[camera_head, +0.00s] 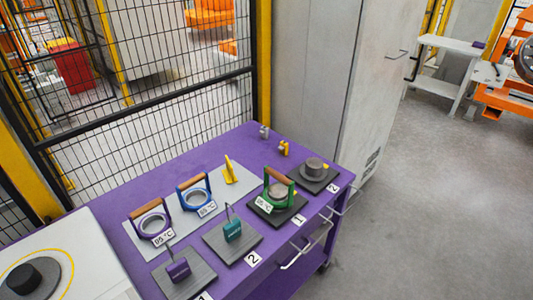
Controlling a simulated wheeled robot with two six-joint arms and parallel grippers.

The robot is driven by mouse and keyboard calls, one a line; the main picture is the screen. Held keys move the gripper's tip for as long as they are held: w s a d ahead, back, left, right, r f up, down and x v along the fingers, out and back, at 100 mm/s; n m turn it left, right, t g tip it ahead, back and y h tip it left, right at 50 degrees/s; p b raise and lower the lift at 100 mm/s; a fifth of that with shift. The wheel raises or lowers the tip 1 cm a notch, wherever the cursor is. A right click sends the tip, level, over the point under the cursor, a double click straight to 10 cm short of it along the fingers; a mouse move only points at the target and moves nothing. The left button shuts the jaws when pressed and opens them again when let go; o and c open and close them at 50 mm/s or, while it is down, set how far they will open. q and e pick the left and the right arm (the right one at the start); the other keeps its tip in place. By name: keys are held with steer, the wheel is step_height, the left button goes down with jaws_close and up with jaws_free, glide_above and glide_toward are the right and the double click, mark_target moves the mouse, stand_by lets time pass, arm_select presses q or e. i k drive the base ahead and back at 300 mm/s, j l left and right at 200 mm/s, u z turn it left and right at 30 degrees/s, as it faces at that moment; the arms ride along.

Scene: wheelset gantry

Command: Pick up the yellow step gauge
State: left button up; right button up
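A small yellow step gauge (230,170) stands upright near the back of the purple table (212,155), on the right end of a light grey plate (195,240). It is to the right of a blue-framed ring with a brown handle. Nothing hides it. A smaller yellow piece (283,148) stands farther back, near the table's far edge. Neither of my grippers is in view.
A purple-framed ring (151,221), a blue-framed ring (195,192) and a green-framed ring (278,190) stand nearby. Dark plates carry a purple block (178,270), a teal block (232,231) and a grey cylinder (314,167). A mesh fence (140,130) runs behind; open floor (430,200) lies right.

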mark_target(283, 148)
steer(key=i+l+u, duration=0.1)
steer(key=l+u, duration=0.15)
steer(key=u, duration=0.2)
steer(key=l+u, duration=0.3)
steer(key=u, duration=0.2)
steer(key=l+u, duration=0.7)
steer(key=u, duration=0.25)
